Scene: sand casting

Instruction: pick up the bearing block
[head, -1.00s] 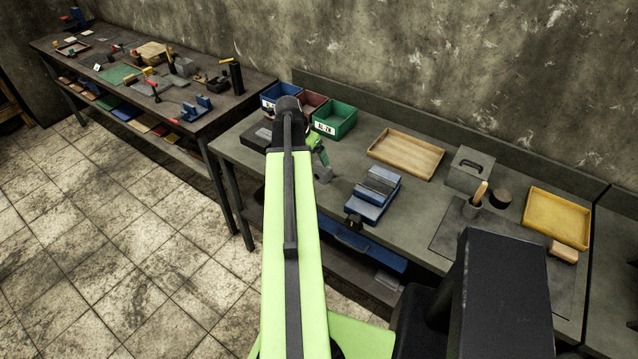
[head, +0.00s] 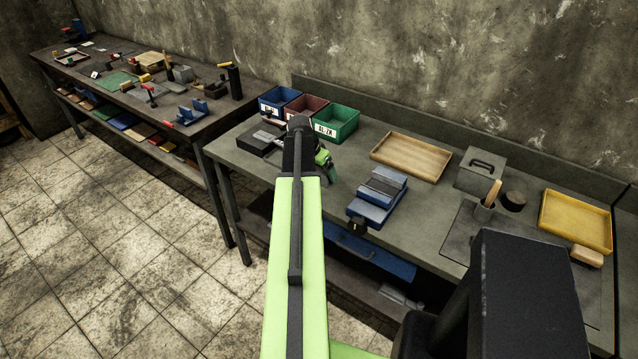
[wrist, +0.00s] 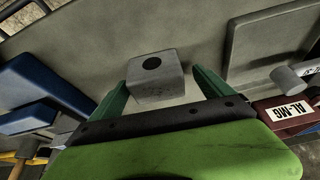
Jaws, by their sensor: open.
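The bearing block, a small grey block with a dark round hole (wrist: 156,78), stands on the grey bench top in the wrist view. My gripper (wrist: 161,78) is open, with one green finger on each side of the block's near end. Gaps show between the fingers and the block, and nothing is held. In the head view my gripper (head: 327,163) is over the bench, in front of the green bin, partly behind my arm. I cannot make out the block there.
A blue vise (head: 378,195) stands right of my gripper, and a dark flat block (head: 258,139) lies to the left. Blue (head: 280,100), red (head: 306,107) and green (head: 336,122) bins stand behind. A wooden tray (head: 411,157) sits further right.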

